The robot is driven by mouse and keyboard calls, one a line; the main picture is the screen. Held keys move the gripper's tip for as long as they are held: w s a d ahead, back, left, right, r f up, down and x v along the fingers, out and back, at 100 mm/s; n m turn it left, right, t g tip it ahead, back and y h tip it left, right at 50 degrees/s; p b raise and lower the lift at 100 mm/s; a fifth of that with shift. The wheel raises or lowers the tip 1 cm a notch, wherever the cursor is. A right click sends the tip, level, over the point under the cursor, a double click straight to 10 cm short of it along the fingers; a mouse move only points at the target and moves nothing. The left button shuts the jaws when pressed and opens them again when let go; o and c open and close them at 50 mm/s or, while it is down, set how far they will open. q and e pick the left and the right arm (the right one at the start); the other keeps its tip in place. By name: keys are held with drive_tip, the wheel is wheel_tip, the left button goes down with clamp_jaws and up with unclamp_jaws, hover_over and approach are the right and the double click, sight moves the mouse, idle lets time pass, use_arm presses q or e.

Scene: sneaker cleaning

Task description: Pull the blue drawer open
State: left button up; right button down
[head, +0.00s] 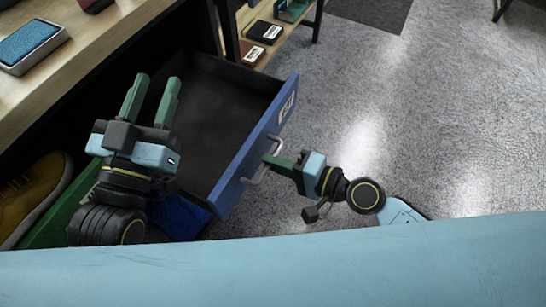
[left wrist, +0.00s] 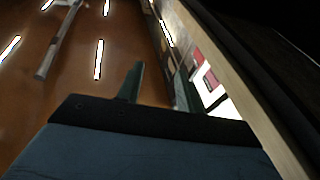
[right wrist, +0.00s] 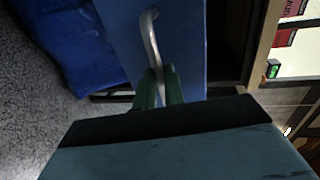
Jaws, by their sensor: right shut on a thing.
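The blue drawer (head: 247,152) is pulled well out of the cabinet in the head view, and its dark inside looks empty. Its front has a white label and a metal handle (head: 262,168). My right gripper (head: 271,160) is shut on the handle, outside the drawer front. In the right wrist view the handle (right wrist: 150,38) runs down between the green fingers (right wrist: 158,88) against the blue front. My left gripper (head: 150,98) is raised to the left of the drawer, with its green fingers apart and empty. These fingers also show apart in the left wrist view (left wrist: 160,88).
A wooden counter (head: 95,55) with a blue-topped brush (head: 28,43) runs along the upper left. A yellow-brown shoe (head: 35,198) lies at the lower left. A shelf with small boxes (head: 264,32) stands behind the drawer. The grey floor (head: 440,120) on the right is open.

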use_arm(q)
drive_tip(key=shift+s+d+r+t+h, duration=0.15)
drive_tip(key=shift+d+r+t, duration=0.1)
drive_tip(key=shift+r, duration=0.2)
drive_tip(key=shift+w+d+r+t+h, duration=0.15)
drive_tip(key=shift+r+t, duration=0.1)
drive_tip(key=shift+r, duration=0.15)
use_arm(e)
drive_tip(key=shift+s+d, duration=0.25)
drive_tip(key=shift+d, duration=0.25)
use_arm(q)
drive_tip(key=shift+s, duration=0.1)
use_arm(e)
drive_tip(key=c, duration=1.5)
unclamp_jaws()
